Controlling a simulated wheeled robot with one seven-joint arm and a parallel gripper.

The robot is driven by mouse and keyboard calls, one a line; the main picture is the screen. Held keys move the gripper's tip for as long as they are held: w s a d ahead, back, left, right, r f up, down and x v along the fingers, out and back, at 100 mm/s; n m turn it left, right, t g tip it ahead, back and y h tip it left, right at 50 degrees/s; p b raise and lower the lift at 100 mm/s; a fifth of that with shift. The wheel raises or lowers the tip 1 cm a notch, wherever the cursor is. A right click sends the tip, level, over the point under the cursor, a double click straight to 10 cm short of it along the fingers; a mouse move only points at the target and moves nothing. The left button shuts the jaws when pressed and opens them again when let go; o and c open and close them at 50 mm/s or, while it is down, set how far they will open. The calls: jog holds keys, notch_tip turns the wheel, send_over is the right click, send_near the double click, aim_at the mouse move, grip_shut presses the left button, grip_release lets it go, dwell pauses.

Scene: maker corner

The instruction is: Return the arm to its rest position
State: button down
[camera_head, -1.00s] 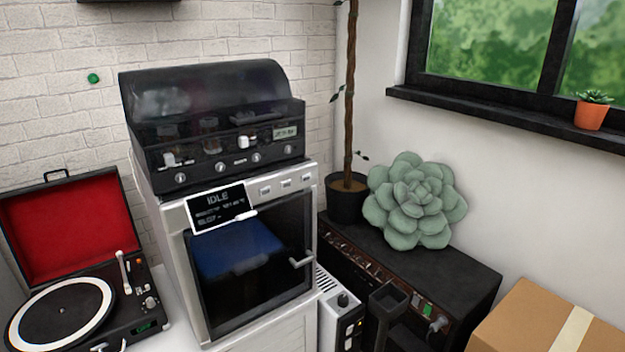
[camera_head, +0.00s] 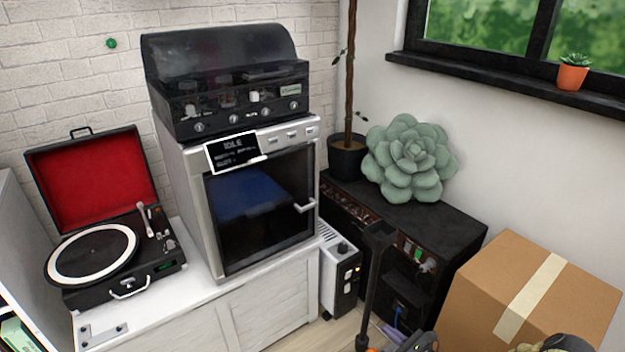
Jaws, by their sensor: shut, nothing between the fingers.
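My gripper and arm cannot be made out in the head view. The task names no other object. The front of the room fills the picture, with a machine (camera_head: 262,200) showing an IDLE screen (camera_head: 234,152) standing on a white cabinet (camera_head: 265,310). Its glass door is closed.
An open turntable case (camera_head: 95,185) sits left of the machine. A small heater-like unit (camera_head: 341,275), a black amplifier-like box (camera_head: 440,225) with a succulent-shaped cushion (camera_head: 410,160), and a cardboard box (camera_head: 480,285) stand to the right. Little floor (camera_head: 343,330) shows. Objects at the bottom edge are cut off.

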jog(key=s+a+r+n+g+b, duration=0.1)
jog(key=s+a+r+n+g, duration=0.85)
jog(key=n+g, duration=0.45)
jog(key=s+d+r+n+t+h+b, duration=0.1)
jog(key=s+r+n+t+h, duration=0.1)
jog(key=s+r+n+h, duration=0.45)
jog(key=s+d+r+n+t+h+b, duration=0.1)
jog(key=s+r+n+t+h, duration=0.2)
jog(key=r+n, duration=0.65)
notch_tip(320, 180, up, 39)
jog(key=m+g+p, duration=0.1)
jog(key=p, duration=3.7)
jog(key=shift+a+r+m+g+h, duration=0.2)
jog(key=shift+m+g+h, duration=0.1)
jog(key=shift+m+h, duration=0.15)
